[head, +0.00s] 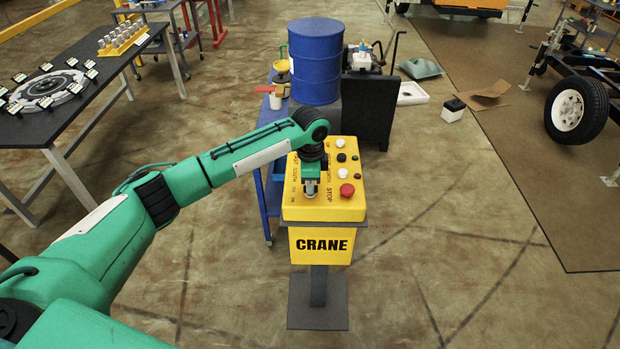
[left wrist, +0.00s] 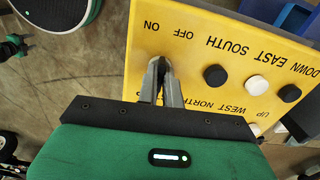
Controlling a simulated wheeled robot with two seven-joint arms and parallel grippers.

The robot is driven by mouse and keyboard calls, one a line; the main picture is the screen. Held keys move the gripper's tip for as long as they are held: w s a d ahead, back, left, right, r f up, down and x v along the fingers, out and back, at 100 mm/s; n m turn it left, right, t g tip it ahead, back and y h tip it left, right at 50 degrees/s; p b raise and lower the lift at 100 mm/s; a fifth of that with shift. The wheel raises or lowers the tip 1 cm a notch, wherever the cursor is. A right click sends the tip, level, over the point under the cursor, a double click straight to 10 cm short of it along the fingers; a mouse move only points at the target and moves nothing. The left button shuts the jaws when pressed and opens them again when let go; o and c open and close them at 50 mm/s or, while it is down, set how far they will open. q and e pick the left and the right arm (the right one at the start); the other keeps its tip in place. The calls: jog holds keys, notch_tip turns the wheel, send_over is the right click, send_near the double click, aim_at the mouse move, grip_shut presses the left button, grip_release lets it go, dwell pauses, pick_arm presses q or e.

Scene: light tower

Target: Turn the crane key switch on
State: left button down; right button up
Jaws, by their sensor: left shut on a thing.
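The yellow crane control box (head: 327,208) stands on a post and plate, with "CRANE" on its front. My left gripper (head: 310,190) points down at the left part of its top face. In the left wrist view, my left gripper (left wrist: 161,72) is shut on the dark key switch (left wrist: 160,64). The key is mostly hidden between the fingertips. The words ON and OFF show upside down just beyond it in that view. I cannot tell which word the key points to. My right gripper is in neither view.
A red stop button (head: 347,190) and several black and white buttons (left wrist: 257,85) sit beside the gripper on the box. A blue drum (head: 316,62) stands behind. A dark table (head: 80,95) is at left. The floor right of the box is clear.

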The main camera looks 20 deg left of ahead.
pick_arm(q)
jog(key=m+p, duration=0.1)
jog(key=m, duration=0.2)
jog(key=shift+r+m, duration=0.15)
jog(key=shift+m, duration=0.15)
jog(key=shift+w+m+p, duration=0.1)
jog(key=shift+m+p, duration=0.35)
jog(key=shift+m, duration=0.95)
jog(key=c, duration=1.6)
grip_release()
jog(key=shift+o, duration=0.2)
